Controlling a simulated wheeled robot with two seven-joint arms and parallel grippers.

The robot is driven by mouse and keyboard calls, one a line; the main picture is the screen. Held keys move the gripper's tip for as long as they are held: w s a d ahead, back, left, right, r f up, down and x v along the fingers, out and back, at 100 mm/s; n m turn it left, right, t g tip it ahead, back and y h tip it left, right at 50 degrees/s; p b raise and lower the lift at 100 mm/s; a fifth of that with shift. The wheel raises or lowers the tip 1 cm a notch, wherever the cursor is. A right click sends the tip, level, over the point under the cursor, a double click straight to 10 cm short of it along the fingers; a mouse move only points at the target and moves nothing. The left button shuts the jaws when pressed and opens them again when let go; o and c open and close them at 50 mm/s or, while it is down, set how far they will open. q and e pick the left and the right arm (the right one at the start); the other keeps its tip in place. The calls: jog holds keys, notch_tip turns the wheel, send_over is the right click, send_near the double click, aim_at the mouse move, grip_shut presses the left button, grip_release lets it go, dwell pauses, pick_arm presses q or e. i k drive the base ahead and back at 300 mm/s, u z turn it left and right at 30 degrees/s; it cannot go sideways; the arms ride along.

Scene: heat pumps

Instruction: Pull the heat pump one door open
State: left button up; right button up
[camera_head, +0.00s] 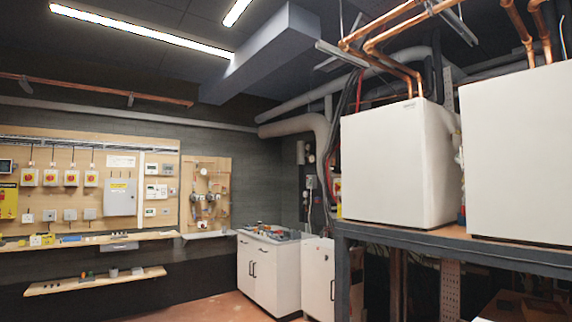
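Two large white box-shaped units that look like heat pumps stand on a raised dark metal frame at the right. The nearer one (520,150) is cut off by the right picture edge. The farther one (388,165) stands to its left, and its front panel looks closed. I cannot tell from the picture which of them is heat pump one. No open door shows on either unit. Neither of my grippers is in view.
The dark metal frame (455,246) edges the right side. A white cabinet (268,270) with dark handles stands in the back corner. Wooden shelves (95,281) and a control board (90,180) line the left wall. Floor (205,308) shows clear at the bottom middle.

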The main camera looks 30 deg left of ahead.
aim_at(384, 162)
jog(key=u, duration=0.85)
jog(key=i, duration=0.9)
jog(key=u, duration=0.75)
jog(key=i, duration=1.4)
jog(key=z, duration=0.5)
jog(key=i, duration=0.95)
jog(key=z, duration=1.3)
jog(key=i, duration=0.55)
jog(key=z, duration=0.5)
